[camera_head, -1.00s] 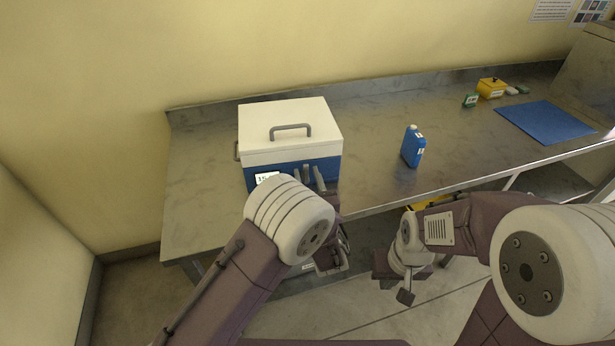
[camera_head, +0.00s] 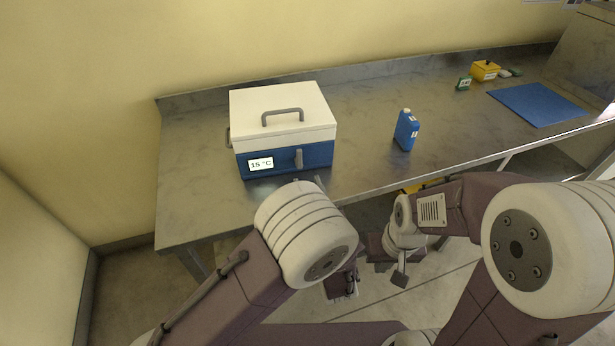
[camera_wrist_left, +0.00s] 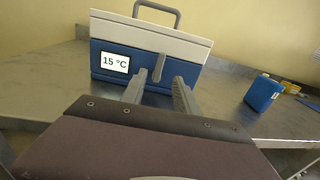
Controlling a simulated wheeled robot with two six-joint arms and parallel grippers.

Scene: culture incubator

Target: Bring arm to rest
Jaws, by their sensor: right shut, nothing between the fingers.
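The incubator (camera_head: 285,158) is a blue box with a closed white lid and a grey top handle. Its front display reads 15 °C, and a small grey lever (camera_head: 298,158) stands upright beside the display. It also fills the upper middle of the left wrist view (camera_wrist_left: 150,45). My left gripper (camera_head: 308,181) is in front of the incubator, apart from it and largely hidden by my arm. In the left wrist view its two fingers (camera_wrist_left: 157,84) are apart with nothing between them. My right gripper (camera_head: 400,280) is shut and empty, low in front of the bench.
The incubator stands on a grey metal bench (camera_head: 360,130). A blue bottle (camera_head: 406,130) stands to its right. Farther right are a blue mat (camera_head: 537,104), a yellow box (camera_head: 485,70) and a small green item (camera_head: 463,83). Bare bench lies between incubator and bottle.

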